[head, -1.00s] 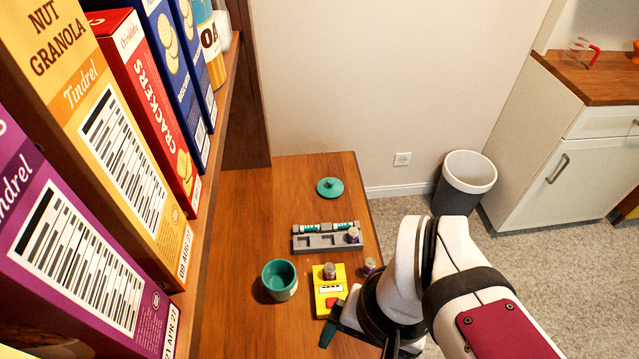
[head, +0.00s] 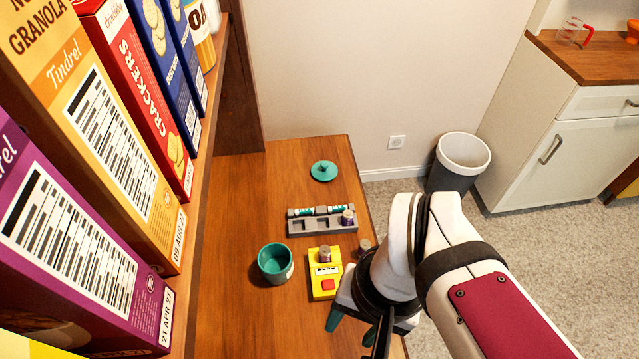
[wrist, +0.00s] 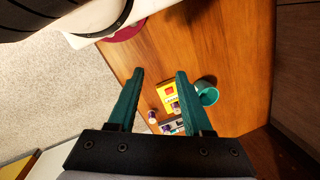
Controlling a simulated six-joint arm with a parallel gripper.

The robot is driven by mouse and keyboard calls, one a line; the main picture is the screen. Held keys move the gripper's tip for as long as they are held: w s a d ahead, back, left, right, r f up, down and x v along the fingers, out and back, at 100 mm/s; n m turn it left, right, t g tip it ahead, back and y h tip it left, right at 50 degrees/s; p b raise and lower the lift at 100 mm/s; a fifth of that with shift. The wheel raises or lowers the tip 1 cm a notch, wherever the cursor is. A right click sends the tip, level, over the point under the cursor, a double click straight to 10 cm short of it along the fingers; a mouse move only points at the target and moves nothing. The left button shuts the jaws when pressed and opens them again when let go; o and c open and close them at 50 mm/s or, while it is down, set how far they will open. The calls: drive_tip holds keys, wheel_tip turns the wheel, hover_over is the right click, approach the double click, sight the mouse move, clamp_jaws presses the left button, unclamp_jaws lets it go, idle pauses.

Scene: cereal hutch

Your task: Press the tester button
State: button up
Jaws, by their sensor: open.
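The yellow tester (head: 316,287) lies on the wooden table, with a red button (head: 329,285) at its near end. A small battery-like cylinder (head: 325,254) stands on its far part. The tester also shows in the wrist view (wrist: 162,90), with its red button (wrist: 168,90) seen between and beyond my fingers. My gripper (head: 351,328) has green fingers, which are apart and empty, on the near right side of the tester. In the wrist view the gripper (wrist: 160,74) is open, its tips apart from the tester. Nothing covers the button.
A teal cup (head: 275,263) stands left of the tester. A grey battery tray (head: 322,227) with cells lies behind it, and a teal lid (head: 324,171) farther back. Another cylinder (head: 365,246) stands close to my arm. Shelved cereal boxes (head: 100,150) fill the left.

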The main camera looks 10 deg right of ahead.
clamp_jaws()
idle(1.4)
